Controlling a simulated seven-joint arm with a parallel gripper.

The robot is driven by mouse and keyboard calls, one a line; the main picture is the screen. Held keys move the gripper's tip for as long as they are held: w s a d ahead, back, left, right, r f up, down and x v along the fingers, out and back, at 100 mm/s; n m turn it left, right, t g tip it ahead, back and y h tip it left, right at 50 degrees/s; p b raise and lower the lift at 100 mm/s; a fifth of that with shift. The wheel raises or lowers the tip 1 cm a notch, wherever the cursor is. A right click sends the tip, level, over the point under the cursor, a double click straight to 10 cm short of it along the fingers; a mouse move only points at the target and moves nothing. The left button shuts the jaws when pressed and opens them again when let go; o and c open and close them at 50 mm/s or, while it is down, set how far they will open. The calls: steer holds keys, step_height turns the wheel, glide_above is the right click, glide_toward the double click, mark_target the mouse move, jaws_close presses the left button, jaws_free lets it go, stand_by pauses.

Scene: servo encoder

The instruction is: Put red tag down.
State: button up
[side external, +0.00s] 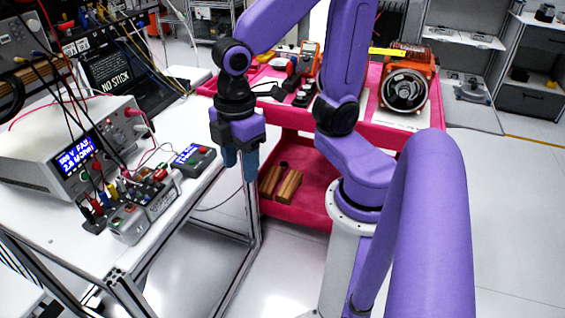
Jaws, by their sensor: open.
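My gripper (240,168) points down, with its blue fingers apart and nothing seen between them. In the picture it hangs just right of the white bench's edge, in front of the pink-red cart (285,118). I cannot make out a red tag for certain.
The white bench (70,238) at left holds a tester (75,140) with a lit screen, cables and small grey boxes (193,158). An orange motor (408,80) stands on the cart. Brown blocks (288,186) lie on its lower shelf.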

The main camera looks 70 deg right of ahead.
steer(key=s+d+f+m, duration=0.1)
steer(key=s+d, duration=0.2)
steer(key=s, duration=0.4)
steer(key=shift+s, duration=0.2)
stand_by(0.9)
